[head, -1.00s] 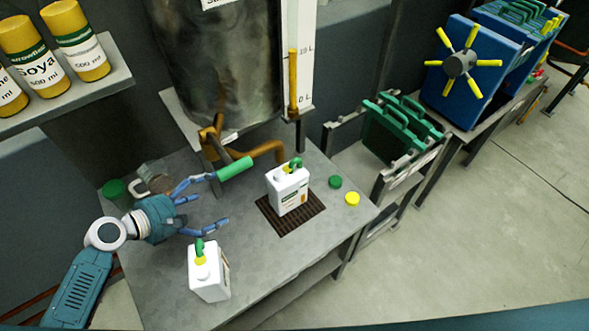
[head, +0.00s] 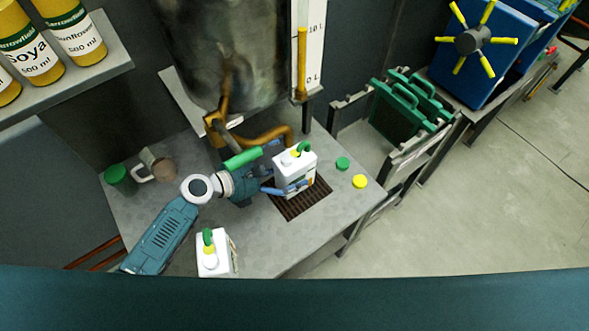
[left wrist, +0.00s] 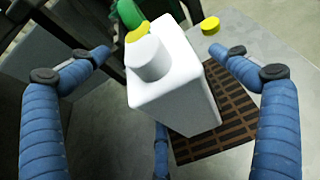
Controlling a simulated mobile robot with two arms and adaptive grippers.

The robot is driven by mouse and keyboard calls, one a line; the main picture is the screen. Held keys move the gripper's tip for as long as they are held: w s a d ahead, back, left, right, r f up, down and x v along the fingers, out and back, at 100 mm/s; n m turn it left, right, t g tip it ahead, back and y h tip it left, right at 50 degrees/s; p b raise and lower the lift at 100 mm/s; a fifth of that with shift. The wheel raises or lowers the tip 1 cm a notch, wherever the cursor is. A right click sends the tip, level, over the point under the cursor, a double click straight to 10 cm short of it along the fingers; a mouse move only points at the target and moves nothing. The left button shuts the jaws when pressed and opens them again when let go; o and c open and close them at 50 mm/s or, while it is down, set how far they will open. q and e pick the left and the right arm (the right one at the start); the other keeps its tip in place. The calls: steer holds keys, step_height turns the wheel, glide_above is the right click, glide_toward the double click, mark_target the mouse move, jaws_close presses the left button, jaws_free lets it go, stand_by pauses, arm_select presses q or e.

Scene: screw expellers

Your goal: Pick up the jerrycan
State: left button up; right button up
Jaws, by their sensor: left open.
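A white jerrycan (head: 294,167) with a green handle and yellow collar stands upright on the dark grate (head: 303,204) under the tank's tap. It also shows in the left wrist view (left wrist: 175,85), between my spread blue fingers. My left gripper (head: 277,184) is open around the left side of this jerrycan; in the wrist view gaps show between the fingers and its walls. A second white jerrycan (head: 213,255) with a green handle stands near the table's front edge, beside my left forearm. My right gripper is not in view.
The green-handled tap (head: 242,159) and brown pipe (head: 262,137) are just behind my gripper. A green cap (head: 343,163) and a yellow cap (head: 360,181) lie right of the grate. A mug (head: 157,167) and green container (head: 120,178) stand at the table's left.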

arm_select(q)
steer(key=shift+x, duration=0.9)
steer(key=shift+a, duration=0.15)
steer(key=shift+c, duration=0.8)
steer(key=c, duration=0.9)
steer(key=shift+r, duration=0.15)
steer(key=c, duration=0.8)
steer(key=shift+o, duration=0.2)
steer(key=shift+w, duration=0.1)
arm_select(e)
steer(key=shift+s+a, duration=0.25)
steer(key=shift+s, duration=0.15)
